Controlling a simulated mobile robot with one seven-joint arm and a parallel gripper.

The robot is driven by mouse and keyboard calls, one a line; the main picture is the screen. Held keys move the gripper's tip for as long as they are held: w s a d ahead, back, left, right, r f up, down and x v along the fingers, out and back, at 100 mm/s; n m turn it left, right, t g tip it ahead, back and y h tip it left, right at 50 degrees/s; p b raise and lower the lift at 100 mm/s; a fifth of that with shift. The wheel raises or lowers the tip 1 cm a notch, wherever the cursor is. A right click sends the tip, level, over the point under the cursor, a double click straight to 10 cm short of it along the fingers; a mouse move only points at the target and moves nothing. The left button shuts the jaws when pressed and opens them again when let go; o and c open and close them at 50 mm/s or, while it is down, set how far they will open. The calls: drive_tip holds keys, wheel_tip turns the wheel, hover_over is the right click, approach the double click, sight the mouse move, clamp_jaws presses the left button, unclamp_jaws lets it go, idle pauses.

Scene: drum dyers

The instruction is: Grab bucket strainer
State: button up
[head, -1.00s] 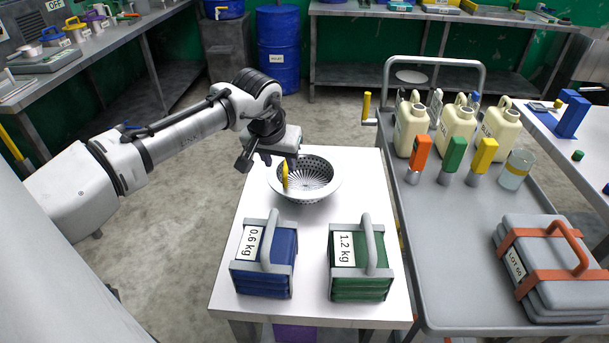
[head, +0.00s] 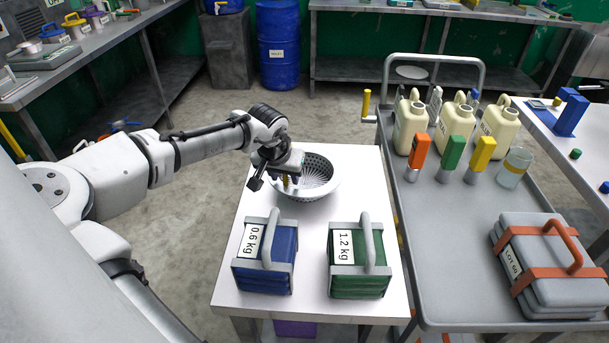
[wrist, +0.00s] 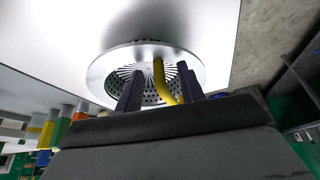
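The bucket strainer is a grey, perforated metal bowl (head: 318,178) with a yellow handle, standing on the white table (head: 225,285). My gripper (head: 284,181) is over the bowl's left side and covers part of it in the head view. In the wrist view the strainer (wrist: 112,65) lies beyond my fingers. My gripper (wrist: 160,92) is open there, with its two dark fingers apart and the yellow handle (wrist: 159,75) showing between them. I cannot tell whether a finger touches the handle.
A blue 0.6 kg weight (head: 264,277) and a green 1.2 kg weight (head: 358,277) stand at the table's front. To the right is a grey cart (head: 440,255) with cream jugs (head: 456,128), coloured-handled tools, a beaker (head: 513,167) and a strapped grey stack (head: 545,275).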

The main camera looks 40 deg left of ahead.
clamp_jaws()
drive_tip(key=shift+r, duration=0.15)
